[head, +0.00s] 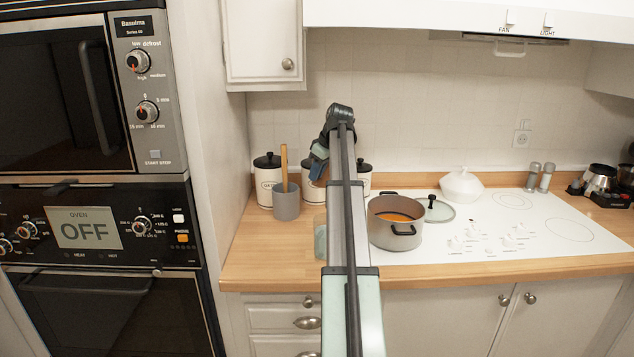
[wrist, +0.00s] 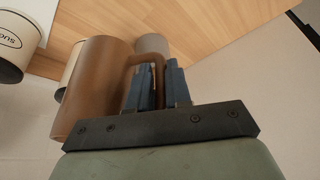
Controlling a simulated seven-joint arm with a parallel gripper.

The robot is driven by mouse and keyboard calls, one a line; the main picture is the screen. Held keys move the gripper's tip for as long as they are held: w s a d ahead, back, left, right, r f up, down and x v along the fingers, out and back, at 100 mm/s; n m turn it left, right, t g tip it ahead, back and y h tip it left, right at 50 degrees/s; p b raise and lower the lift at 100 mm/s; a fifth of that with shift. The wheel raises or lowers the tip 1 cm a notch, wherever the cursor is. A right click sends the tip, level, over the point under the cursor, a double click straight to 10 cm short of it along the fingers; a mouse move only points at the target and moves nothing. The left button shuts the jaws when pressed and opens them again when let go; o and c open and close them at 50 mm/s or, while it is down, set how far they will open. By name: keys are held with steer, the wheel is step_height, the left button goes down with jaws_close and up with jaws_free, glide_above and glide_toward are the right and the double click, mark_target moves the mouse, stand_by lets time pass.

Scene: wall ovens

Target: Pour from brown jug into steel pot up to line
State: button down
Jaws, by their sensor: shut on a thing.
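The brown jug (wrist: 95,88) fills the left of the wrist view, with its handle towards my gripper (wrist: 160,88). The blue fingers are shut on the handle, one on each side. In the head view my arm hides the jug. The jug's mouth and contents are out of sight, and I cannot tell its tilt. The steel pot (head: 379,231) stands without a lid on the left of the white cooktop, just right of my arm. Orange liquid (head: 396,216) shows inside it. I cannot make out a fill line.
A glass lid (head: 437,211) lies behind the pot, near a white lidded dish (head: 462,186). White canisters (head: 268,182) and a grey utensil crock (head: 286,204) stand left of my arm. The cooktop's right side (head: 560,228) is clear. Wall ovens (head: 88,230) border the left.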

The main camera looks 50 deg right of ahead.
step_height(320, 180, up, 2)
steer(key=shift+r, duration=0.25)
steer(key=shift+f, duration=0.1)
steer(key=shift+s+d+f+m+g+h, duration=0.15)
steer(key=shift+s+f+m+g+h, duration=0.5)
steer(key=shift+f+m, duration=1.9)
steer(key=shift+s+d+f+m+g+h, duration=0.1)
steer(key=shift+d+f+m+g+h, duration=0.2)
steer(key=shift+f+m+h, duration=1.55)
steer(key=shift+s+d+f+m+g+h, duration=0.1)
steer(key=shift+s+f+m+g, duration=0.35)
steer(key=shift+f+m, duration=2.85)
steer(key=shift+w+f, duration=0.1)
steer(key=shift+f, duration=0.05)
steer(key=s+d+r+t+y, duration=0.1)
steer(key=s+r+t, duration=0.1)
steer(key=r, duration=0.4)
steer(key=s+d+r+t+y, duration=0.1)
steer(key=r+t+y, duration=0.1)
steer(key=r, duration=0.5)
steer(key=shift+s+d+r+m+t, duration=0.25)
steer(key=shift+s+d+m+t, duration=0.05)
steer(key=shift+s, duration=0.05)
